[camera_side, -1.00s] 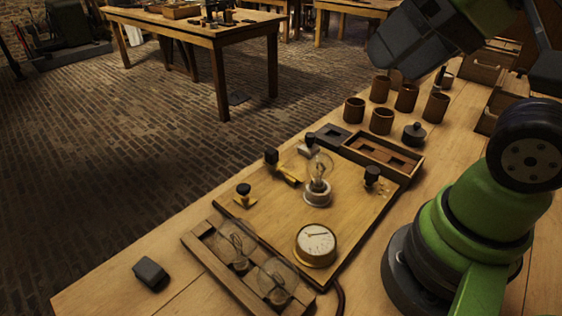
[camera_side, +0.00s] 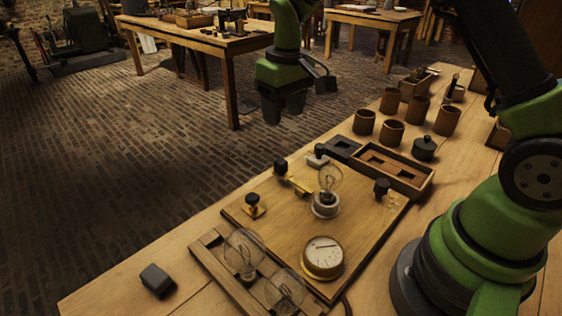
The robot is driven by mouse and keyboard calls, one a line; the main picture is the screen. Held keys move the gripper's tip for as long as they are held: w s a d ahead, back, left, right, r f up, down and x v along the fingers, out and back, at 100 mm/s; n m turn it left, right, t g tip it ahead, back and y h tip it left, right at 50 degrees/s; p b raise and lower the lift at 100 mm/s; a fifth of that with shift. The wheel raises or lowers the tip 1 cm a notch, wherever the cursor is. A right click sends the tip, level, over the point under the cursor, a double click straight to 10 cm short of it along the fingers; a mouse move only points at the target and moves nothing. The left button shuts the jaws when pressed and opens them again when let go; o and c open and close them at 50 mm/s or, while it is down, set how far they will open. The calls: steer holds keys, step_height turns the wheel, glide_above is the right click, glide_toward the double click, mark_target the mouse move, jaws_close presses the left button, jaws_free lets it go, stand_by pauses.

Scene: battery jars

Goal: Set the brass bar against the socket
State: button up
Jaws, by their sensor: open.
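The brass bar (camera_side: 299,187) lies on the wooden board, running from beside a black-knobbed terminal (camera_side: 280,167) toward the lamp. Its near end looks short of the lamp's white round socket (camera_side: 325,207), which holds a clear bulb (camera_side: 330,179). My gripper (camera_side: 284,112) hangs at top centre with dark fingers pointing down, open and empty. In the picture it is above the bar and terminal; its exact height and depth are hard to judge.
A brass gauge (camera_side: 323,256) and other black-knobbed posts (camera_side: 381,189) stand on the board (camera_side: 262,222). Bulbs lie in a wooden tray (camera_side: 213,263) at the front. Several brown jars (camera_side: 391,134) and a partitioned box (camera_side: 425,184) stand behind. A dark block (camera_side: 157,279) sits front left.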

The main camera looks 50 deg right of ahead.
mark_target(281, 161)
steer(key=f, duration=0.2)
steer(key=w+f, duration=0.1)
steer(key=shift+d+f+g, duration=0.2)
steer(key=shift+f+g, duration=0.1)
steer(key=shift+f, duration=0.1)
step_height(281, 161, down, 10)
steer(key=shift+r, duration=0.25)
